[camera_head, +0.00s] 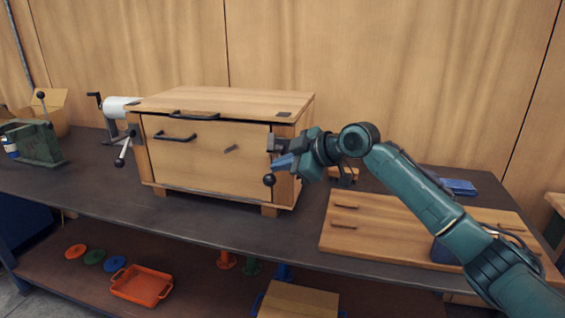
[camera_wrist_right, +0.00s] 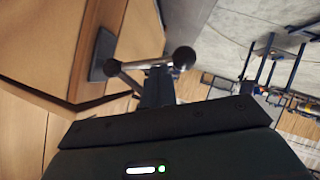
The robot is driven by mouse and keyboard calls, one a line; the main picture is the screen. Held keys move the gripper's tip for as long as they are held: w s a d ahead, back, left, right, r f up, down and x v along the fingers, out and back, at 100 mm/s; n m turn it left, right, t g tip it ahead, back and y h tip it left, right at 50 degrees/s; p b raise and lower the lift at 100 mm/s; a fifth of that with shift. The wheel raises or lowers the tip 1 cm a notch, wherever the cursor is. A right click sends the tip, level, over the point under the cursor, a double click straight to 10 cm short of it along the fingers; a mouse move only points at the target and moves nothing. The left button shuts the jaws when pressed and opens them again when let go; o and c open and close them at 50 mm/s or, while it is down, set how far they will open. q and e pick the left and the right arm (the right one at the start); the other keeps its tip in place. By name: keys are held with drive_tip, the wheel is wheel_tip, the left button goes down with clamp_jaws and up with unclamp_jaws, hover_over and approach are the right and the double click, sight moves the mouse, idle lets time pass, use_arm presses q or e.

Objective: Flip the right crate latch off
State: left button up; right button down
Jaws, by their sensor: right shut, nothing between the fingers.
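The wooden crate (camera_head: 205,158) stands on the dark bench with its lid down. The right latch has a dark mount near the front right corner and a black ball knob (camera_head: 269,180) that sits low, below the mount. In the right wrist view the latch's plate (camera_wrist_right: 102,55) is on the crate side, and a rod leads to the ball knob (camera_wrist_right: 184,58). My right gripper (camera_head: 283,161) is shut and empty, right at the latch, just above the knob. Its fingers (camera_wrist_right: 157,88) partly overlap the rod; I cannot tell whether they touch. My left gripper is out of view.
The left latch (camera_head: 122,152) is on the crate's other side. A wooden board with handles (camera_head: 390,228) lies to the right under my arm. A green vise-like device (camera_head: 38,142) stands at far left. The bench front before the crate is clear.

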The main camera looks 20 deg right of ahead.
drive_tip(key=shift+w+d+f+n+t+h+b, duration=0.15)
drive_tip(key=shift+f+n+t+h+b, duration=0.5)
drive_tip(key=shift+f+n+t, duration=0.5)
drive_tip(key=shift+y, duration=0.25)
